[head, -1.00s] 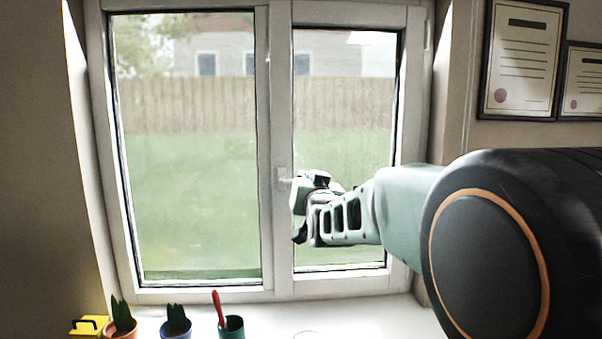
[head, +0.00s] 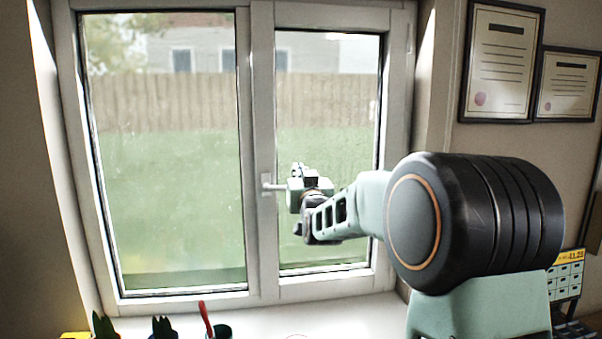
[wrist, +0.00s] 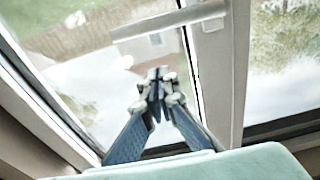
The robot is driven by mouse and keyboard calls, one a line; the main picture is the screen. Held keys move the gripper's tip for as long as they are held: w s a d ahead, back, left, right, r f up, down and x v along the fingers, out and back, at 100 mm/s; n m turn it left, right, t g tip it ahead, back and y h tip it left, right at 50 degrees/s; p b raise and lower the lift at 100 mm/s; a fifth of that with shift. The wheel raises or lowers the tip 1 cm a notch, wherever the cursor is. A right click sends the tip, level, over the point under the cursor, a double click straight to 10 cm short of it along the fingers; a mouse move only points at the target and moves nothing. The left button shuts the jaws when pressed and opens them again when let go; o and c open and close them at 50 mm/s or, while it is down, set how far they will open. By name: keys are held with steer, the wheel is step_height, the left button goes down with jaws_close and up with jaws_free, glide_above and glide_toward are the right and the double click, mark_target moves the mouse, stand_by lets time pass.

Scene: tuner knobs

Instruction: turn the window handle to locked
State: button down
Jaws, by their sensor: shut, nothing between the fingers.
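The pale window handle (head: 272,186) sits on the middle upright of the window frame. Its lever points right, about level, toward my gripper; its right end is hidden there. In the wrist view the handle lever (wrist: 165,24) crosses the top, running from its mount at the right to a free end at the left. My gripper (wrist: 157,84) is shut and empty, its fingertips below the lever in that picture. I cannot tell whether they touch it. In the head view my gripper (head: 304,190) is just right of the handle mount, its fingertips not clearly visible.
The white window frame (head: 262,130) surrounds two panes. Potted plants (head: 163,328) and a dark cup with a red-handled item (head: 207,322) stand on the sill (head: 255,322) at the lower left. Framed certificates (head: 502,62) hang at the right, above a calendar (head: 566,275).

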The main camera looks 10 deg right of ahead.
steer(key=f, duration=0.1)
steer(key=w+f+p, duration=0.1)
steer(key=f, duration=0.1)
steer(key=shift+f, duration=0.3)
steer(key=shift+f+b, duration=0.15)
steer(key=shift+b, duration=0.15)
steer(key=a+f+m+g+h+b, duration=0.1)
steer(key=a+f+m+b, duration=0.2)
steer(key=m+b, duration=0.6)
steer(key=a+f+m+h+b, duration=0.1)
steer(key=a+f+m+b, duration=0.2)
steer(key=f+m+b, duration=0.3)
steer(key=shift+a+f+m+g+h+b, duration=0.3)
steer(key=shift+f+m+g+b, duration=0.1)
steer(key=shift+m+b, duration=1.7)
steer(key=shift+m, duration=0.3)
